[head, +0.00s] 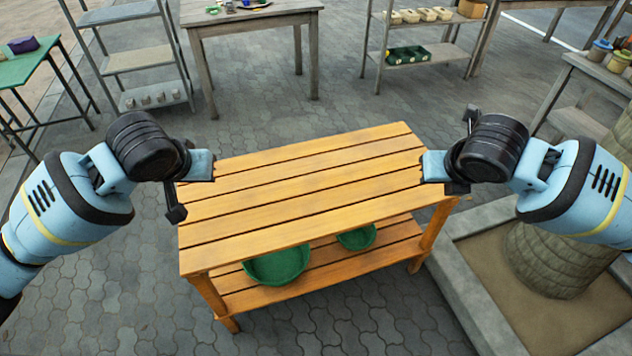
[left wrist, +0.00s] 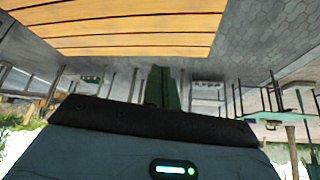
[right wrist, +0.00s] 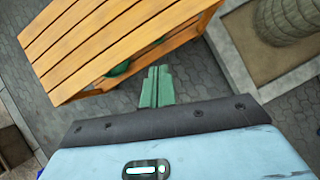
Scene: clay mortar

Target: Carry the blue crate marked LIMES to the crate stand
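No blue crate marked LIMES can be made out in any view. Nothing in view can be identified for sure as the crate stand. My left gripper (left wrist: 162,72) shows its green fingers together and empty in the left wrist view, near the slatted wooden table (head: 300,180). My right gripper (right wrist: 157,72) also has its fingers together and empty, in the right wrist view near the same table's edge. In the head view my arms are on either side of the table.
The table top is bare; green bowls (head: 278,265) sit on its lower shelf. A stone-edged bed (head: 470,280) with a thick trunk stands right. Behind are a metal rack (head: 133,60), a grey table (head: 250,18) and shelves with a green tray (head: 408,55). Paving between is clear.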

